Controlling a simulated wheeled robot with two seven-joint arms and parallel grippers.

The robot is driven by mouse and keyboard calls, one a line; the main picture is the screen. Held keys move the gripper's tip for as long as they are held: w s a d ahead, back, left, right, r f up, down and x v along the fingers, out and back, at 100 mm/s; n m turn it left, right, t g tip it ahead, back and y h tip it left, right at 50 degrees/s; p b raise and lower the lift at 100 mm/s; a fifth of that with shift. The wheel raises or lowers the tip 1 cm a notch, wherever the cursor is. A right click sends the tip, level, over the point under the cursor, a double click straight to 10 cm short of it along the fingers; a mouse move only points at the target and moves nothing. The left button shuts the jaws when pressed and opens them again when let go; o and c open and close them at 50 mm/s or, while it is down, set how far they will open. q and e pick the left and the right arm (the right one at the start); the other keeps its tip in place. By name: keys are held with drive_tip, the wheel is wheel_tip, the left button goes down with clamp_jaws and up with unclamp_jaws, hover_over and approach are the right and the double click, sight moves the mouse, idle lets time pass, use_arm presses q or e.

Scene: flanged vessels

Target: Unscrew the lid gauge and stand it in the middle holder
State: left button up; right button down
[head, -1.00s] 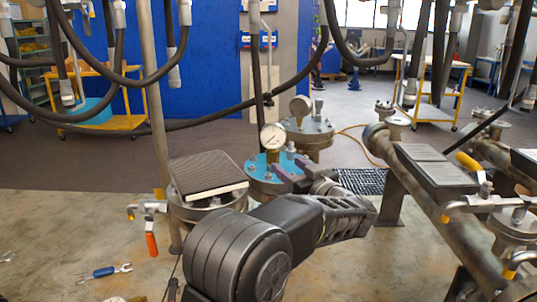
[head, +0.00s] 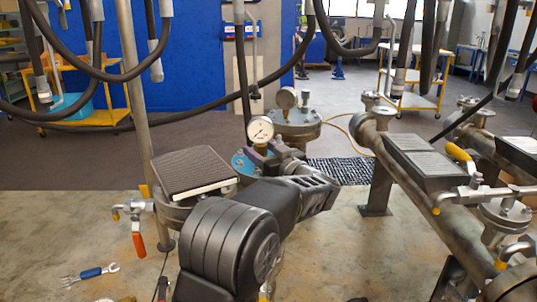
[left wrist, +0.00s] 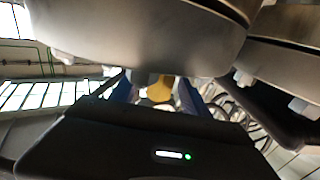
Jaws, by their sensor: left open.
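The lid gauge (head: 260,130), with a round white dial, stands upright on the blue lid (head: 240,162) of a flanged vessel. My left gripper (head: 261,153) is at the gauge's base, just below the dial, and open. In the left wrist view, its fingers (left wrist: 160,95) show on both sides of a brass-yellow fitting (left wrist: 160,88); contact cannot be told. My arm hides much of the lid. I cannot tell which thing is the middle holder; dark ribbed blocks lie on the left vessel (head: 194,172) and on the pipe at right (head: 425,155). My right gripper is not in view.
An orange-handled valve (head: 137,240) is at left, and a yellow-handled valve (head: 461,152) at right. Dark hoses hang above.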

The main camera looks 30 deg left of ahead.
use_arm(q)
drive_tip(key=shift+x, duration=1.35)
drive_tip(key=shift+c, duration=0.5)
clamp_jaws()
